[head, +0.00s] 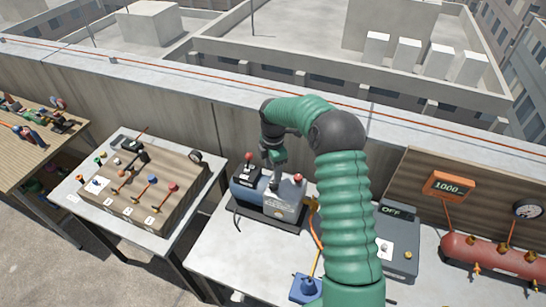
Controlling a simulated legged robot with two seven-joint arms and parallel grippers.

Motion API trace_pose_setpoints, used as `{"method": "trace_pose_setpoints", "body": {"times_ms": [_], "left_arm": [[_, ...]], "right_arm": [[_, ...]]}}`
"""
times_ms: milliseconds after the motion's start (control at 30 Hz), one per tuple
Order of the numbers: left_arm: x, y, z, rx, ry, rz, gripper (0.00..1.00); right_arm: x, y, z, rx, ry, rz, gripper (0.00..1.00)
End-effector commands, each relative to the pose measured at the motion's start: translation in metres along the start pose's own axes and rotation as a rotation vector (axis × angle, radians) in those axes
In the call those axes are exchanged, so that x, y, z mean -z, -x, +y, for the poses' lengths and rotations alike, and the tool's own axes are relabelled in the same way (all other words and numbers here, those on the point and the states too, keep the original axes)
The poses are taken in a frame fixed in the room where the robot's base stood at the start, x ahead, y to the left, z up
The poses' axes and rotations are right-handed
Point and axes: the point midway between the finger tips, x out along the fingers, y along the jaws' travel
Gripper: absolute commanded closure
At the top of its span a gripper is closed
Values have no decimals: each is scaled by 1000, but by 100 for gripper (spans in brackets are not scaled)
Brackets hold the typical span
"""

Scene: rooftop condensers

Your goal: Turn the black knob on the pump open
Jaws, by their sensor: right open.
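The pump (287,207) is a blue and grey machine on a dark base, on the middle table in the head view. A red knob shows on its right end, and a black box with a red-tipped lever (249,160) is at its left end. My right arm, green and dark grey, reaches over the table from the lower right. My right gripper (274,183) is open and points down at the top of the pump. Whether the fingers touch the pump is unclear. My left gripper is not in view.
A grey box reading OFF (397,211) and a red tank (492,256) with a gauge stand on the right. A blue box (304,288) sits near the table's front. A sloped board with several levers (137,187) is on the left table. A parapet (150,75) runs behind.

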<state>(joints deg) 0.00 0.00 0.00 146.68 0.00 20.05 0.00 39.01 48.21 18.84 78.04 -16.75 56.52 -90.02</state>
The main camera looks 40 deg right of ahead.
Motion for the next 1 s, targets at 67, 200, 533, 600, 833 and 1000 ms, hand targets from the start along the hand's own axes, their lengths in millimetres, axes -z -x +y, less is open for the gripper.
{"method": "trace_pose_setpoints", "body": {"times_ms": [67,200,533,600,833,1000], "left_arm": [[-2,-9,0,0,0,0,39],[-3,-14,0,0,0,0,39],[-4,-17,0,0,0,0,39],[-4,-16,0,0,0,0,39],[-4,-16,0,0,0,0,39],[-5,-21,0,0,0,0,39]], "right_arm": [[-1,22,2,-7,1,-2,47],[-1,61,2,-3,0,-1,47],[-1,98,2,4,1,2,47],[-1,98,2,4,1,2,47],[-1,98,2,4,1,2,47],[16,92,-3,-3,-33,-5,47]]}}
